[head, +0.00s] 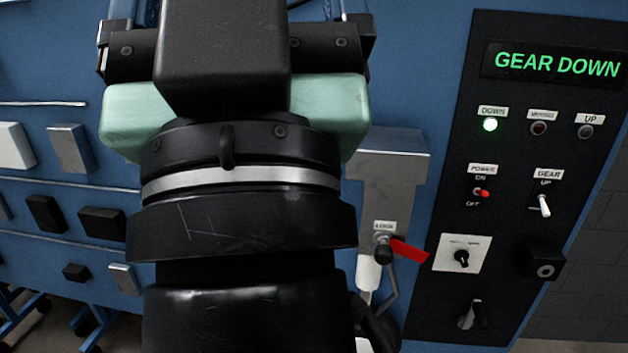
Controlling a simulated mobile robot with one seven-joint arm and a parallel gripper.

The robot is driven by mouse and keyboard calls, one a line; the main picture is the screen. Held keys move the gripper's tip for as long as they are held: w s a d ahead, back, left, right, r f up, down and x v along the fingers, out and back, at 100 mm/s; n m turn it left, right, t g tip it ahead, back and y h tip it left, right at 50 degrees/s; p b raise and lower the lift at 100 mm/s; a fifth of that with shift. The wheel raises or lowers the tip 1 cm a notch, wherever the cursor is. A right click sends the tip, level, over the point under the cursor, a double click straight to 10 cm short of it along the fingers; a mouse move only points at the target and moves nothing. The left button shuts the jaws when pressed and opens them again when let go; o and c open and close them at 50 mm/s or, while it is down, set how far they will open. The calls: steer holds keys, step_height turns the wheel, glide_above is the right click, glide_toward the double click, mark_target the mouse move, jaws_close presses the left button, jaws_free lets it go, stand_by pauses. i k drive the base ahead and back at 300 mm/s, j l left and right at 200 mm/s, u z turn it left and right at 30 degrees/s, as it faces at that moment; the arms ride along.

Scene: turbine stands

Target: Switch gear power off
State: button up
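The gear power switch (481,193) is a small red-tipped toggle on the black control panel (510,225), between printed ON and OFF labels. Its tip points right and slightly down; I cannot tell for sure which setting it is in. My gripper (222,55) is seen from behind on the left, in front of the blue stand, well left of the switch and not touching it. Its fingertips are hidden or out of frame, so its opening does not show.
A green GEAR DOWN display (557,64) and a lit green lamp (490,125) are on the panel. The white gear lever (544,206) is right of the power switch. A lock lever with red tag (408,250) sticks out left of the panel. Blocks line the blue stand at left.

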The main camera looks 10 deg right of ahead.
mark_target(477, 191)
steer(key=i+l, duration=0.1)
steer(key=l, duration=0.2)
steer(key=i+l, duration=0.15)
steer(key=l, duration=0.15)
steer(key=i+l, duration=0.1)
steer(key=l, duration=0.25)
steer(key=i+l, duration=0.15)
steer(key=l, duration=0.15)
